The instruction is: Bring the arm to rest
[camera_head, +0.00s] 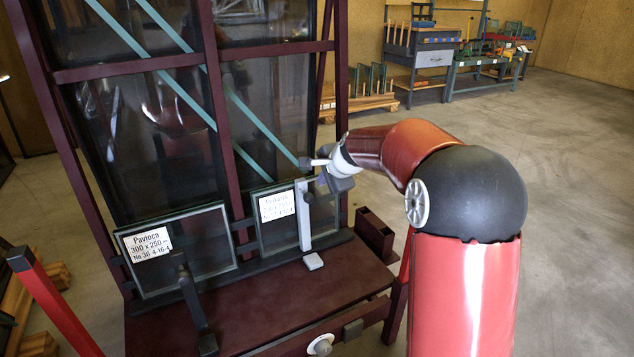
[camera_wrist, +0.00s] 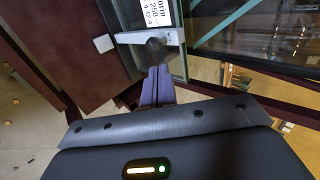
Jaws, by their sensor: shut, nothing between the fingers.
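My arm reaches in from the right in the head view, its red links bent toward the tilting glass frame (camera_head: 221,150). My gripper (camera_head: 322,180) is at the top of the light grey upright bar (camera_head: 304,218) in front of the right small glass pane (camera_head: 268,240). In the wrist view the two fingers of my gripper (camera_wrist: 157,86) lie together with nothing between them. Their tips are close to a dark knob (camera_wrist: 156,48) on the light bar (camera_wrist: 130,38). I cannot tell whether they touch it. My arm partly hides the gripper in the head view.
A left glass pane (camera_head: 215,245) with a label leans on the frame behind a dark upright clamp (camera_head: 190,298). The dark red ledge (camera_head: 270,308) lies below. Workbenches (camera_head: 425,58) and a wooden rack (camera_head: 378,103) stand far back. The floor (camera_head: 570,190) at right is clear.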

